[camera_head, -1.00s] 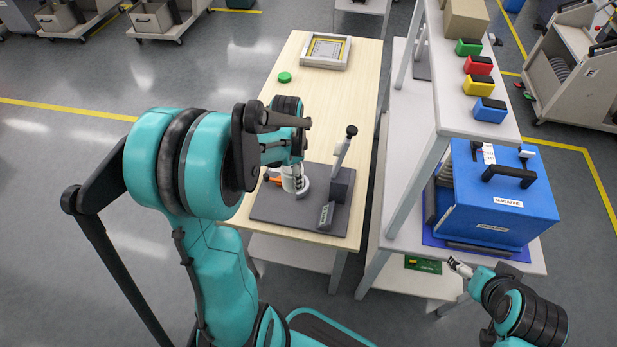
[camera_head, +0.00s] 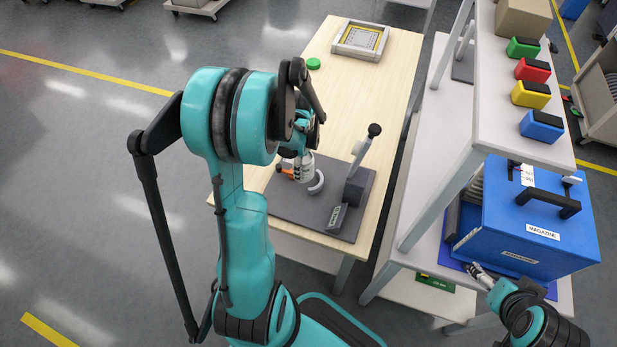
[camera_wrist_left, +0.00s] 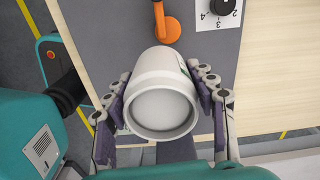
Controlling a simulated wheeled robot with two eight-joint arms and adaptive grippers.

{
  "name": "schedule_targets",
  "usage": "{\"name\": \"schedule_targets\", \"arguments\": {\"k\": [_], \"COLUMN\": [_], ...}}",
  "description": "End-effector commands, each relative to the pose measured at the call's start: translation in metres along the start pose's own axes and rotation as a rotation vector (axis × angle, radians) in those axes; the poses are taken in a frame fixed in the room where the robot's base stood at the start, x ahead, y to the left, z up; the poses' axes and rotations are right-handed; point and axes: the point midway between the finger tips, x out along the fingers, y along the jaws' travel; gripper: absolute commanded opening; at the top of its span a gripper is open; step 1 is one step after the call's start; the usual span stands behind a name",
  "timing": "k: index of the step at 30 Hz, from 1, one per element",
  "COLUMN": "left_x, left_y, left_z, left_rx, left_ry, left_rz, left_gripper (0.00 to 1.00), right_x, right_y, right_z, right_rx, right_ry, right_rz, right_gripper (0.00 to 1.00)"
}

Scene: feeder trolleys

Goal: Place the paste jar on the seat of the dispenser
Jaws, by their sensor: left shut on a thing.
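My left gripper (camera_wrist_left: 163,108) is shut on the white paste jar (camera_wrist_left: 163,65), its fingers on both sides of the jar. In the head view the jar (camera_head: 305,165) is partly hidden by my gripper (camera_head: 303,150). It is over the dispenser's dark grey base (camera_head: 262,208), close beside a pale ring-shaped part (camera_head: 317,184). Whether the jar touches the base or ring, I cannot tell. An orange lever (camera_wrist_left: 166,25) is just beyond the jar in the wrist view. My right gripper (camera_head: 480,271) is by the blue magazine; its finger opening is unclear.
The dispenser's upright post with a black knob (camera_head: 374,130) stands right of the jar. A green lid (camera_head: 313,64) and a framed tray (camera_head: 361,40) are farther back on the wooden table (camera_head: 340,100).

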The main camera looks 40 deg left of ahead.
Motion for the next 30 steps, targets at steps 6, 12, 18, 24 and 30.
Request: {"name": "schedule_targets", "arguments": {"k": [6, 12, 18, 24, 30], "left_x": [0.012, 0.039, 0.051, 0.051, 0.053], "left_y": [-0.007, -0.007, -0.007, -0.007, -0.007], "left_z": [-0.017, -0.017, -0.016, -0.016, -0.016], "left_rx": [-0.001, -0.001, -0.001, -0.001, -0.001], "left_ry": [0.0, 0.0, 0.0, 0.0, 0.0], "left_rz": [0.0, 0.0, 0.0, 0.0, 0.0], "left_gripper": [0.16, 0.16, 0.16, 0.16, 0.77], "right_x": [0.006, 0.018, 0.022, 0.023, 0.024], "right_y": [0.0, 0.0, 0.0, 0.0, 0.0], "right_z": [0.004, 0.013, 0.016, 0.016, 0.017], "right_rx": [0.0, 0.0, 0.0, 0.0, 0.0], "right_ry": [0.0, 0.0, 0.0, 0.0, 0.0], "right_rz": [0.0, 0.0, 0.0, 0.0, 0.0], "right_gripper": [0.8, 0.8, 0.8, 0.8, 0.8]}}
